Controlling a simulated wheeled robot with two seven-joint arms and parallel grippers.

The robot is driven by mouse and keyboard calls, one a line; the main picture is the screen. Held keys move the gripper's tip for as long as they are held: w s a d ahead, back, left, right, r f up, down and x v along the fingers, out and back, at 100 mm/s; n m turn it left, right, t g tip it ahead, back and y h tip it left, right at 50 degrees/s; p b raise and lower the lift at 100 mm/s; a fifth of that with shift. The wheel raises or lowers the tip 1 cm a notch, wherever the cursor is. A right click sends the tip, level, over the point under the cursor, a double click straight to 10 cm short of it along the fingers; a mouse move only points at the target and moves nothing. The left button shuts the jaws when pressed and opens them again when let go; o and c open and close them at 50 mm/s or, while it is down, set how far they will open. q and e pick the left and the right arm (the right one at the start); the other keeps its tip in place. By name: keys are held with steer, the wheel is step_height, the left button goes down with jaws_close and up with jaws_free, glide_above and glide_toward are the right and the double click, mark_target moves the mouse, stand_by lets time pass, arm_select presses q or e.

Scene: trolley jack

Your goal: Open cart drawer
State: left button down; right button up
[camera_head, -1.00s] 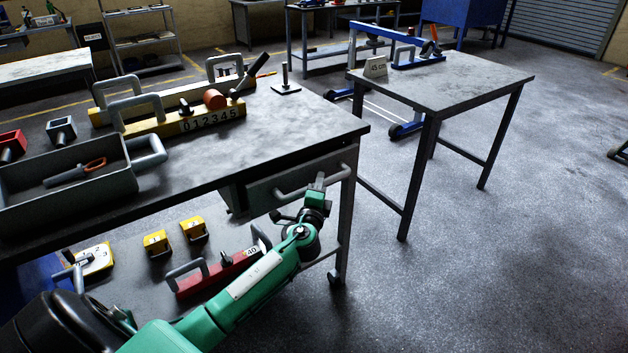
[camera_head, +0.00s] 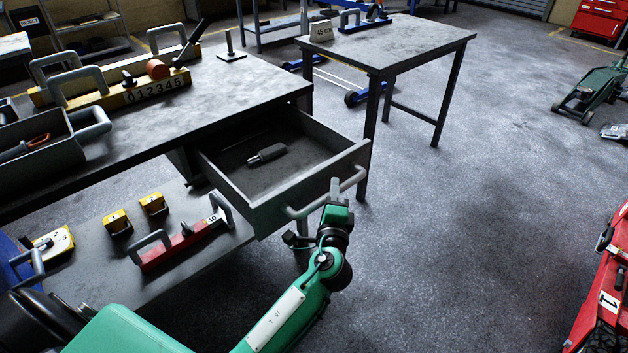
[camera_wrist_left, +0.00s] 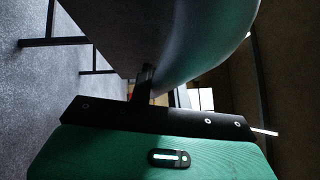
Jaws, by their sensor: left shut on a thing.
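The cart drawer (camera_head: 237,194) is pulled well out of the grey workbench cart (camera_head: 130,128) in the head view. A dark grey cylindrical item (camera_head: 266,155) lies inside it. The drawer's bar handle (camera_head: 300,212) runs along its front. My left gripper (camera_head: 335,190) is at the handle and shut on it, with the green wrist just below. In the left wrist view the handle (camera_wrist_left: 205,50) is a large grey curve close in front of the gripper (camera_wrist_left: 147,80); the fingers are mostly hidden. My right gripper is in neither view.
A second table (camera_head: 400,42) stands behind the drawer. The cart's lower shelf holds a red tool (camera_head: 180,245) and two yellow blocks (camera_head: 117,222). A red machine (camera_head: 605,290) is at the right edge and a green jack (camera_head: 590,95) farther back. The floor between is clear.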

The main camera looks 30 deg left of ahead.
arm_select(q)
steer(key=s+d+b, duration=0.1)
steer(key=s+d, duration=0.2)
steer(key=d, duration=0.3)
steer(key=shift+d, duration=0.4)
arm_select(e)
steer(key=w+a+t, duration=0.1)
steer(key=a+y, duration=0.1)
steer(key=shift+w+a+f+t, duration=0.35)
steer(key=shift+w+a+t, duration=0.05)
arm_select(q)
steer(key=shift+w+f, duration=0.1)
steer(key=c, duration=1.3)
jaws_free()
steer(key=shift+b+v, duration=0.55)
steer(key=shift+v, duration=6.35)
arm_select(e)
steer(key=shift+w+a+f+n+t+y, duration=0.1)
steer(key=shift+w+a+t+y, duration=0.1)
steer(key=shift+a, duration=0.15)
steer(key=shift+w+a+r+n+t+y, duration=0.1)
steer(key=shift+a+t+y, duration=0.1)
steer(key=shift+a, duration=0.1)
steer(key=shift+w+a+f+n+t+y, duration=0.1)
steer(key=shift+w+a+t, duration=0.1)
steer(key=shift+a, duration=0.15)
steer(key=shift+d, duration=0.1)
